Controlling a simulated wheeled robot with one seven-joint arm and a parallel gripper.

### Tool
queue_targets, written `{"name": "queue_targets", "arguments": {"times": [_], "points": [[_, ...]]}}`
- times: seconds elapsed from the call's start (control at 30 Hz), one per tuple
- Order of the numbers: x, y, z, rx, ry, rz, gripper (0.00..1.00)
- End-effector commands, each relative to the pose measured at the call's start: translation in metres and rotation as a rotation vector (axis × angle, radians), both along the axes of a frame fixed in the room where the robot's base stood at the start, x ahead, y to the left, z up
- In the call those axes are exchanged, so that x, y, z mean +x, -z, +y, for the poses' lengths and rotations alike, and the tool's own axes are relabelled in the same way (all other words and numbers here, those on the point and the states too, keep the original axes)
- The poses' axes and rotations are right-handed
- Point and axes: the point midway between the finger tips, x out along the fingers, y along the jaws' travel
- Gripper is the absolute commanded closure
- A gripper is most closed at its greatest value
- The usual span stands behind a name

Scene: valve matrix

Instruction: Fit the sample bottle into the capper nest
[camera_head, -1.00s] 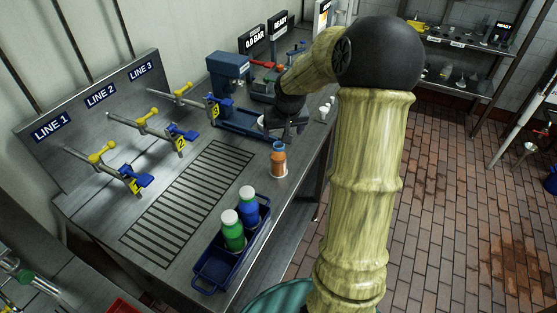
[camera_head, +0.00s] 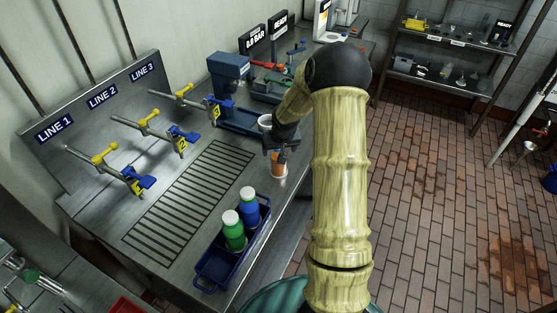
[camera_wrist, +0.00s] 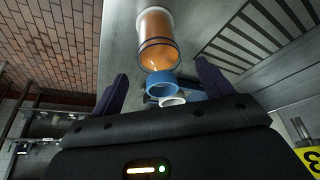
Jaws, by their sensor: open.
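An orange bottle (camera_head: 279,169) with a blue top stands upright on the steel bench, near its right edge. In the wrist view the orange bottle (camera_wrist: 157,38) lies ahead, its blue top (camera_wrist: 172,87) near the space between my fingers. My gripper (camera_head: 280,143) is just above the bottle and hides its top in the head view. In the wrist view my gripper (camera_wrist: 160,88) is open, with nothing clamped. A blue press-like machine (camera_head: 229,70), seemingly the capper, stands behind on a long blue base (camera_head: 243,124). I cannot make out its nest clearly.
A blue crate (camera_head: 211,277) holds a green bottle (camera_head: 233,232) and a blue bottle (camera_head: 249,207), both white-capped. Yellow-handled valves (camera_head: 104,153) line the left. The slotted grating (camera_head: 190,199) is clear.

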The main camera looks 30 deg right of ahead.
Motion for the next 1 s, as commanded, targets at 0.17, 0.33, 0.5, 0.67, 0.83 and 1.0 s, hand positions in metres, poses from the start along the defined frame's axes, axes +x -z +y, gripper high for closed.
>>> {"name": "queue_targets", "arguments": {"times": [0.17,0.33,0.5,0.67,0.83,1.0], "points": [[0.000,0.000,0.000,0.000,0.000,0.000,0.21],[0.001,0.002,0.000,0.000,0.000,0.001,0.21],[0.007,0.016,0.000,0.001,-0.001,0.004,0.21],[0.015,0.036,-0.003,0.001,0.000,0.004,0.21],[0.019,0.047,-0.005,-0.001,0.001,0.000,0.21],[0.020,0.048,-0.005,-0.001,0.001,0.000,0.21]]}}
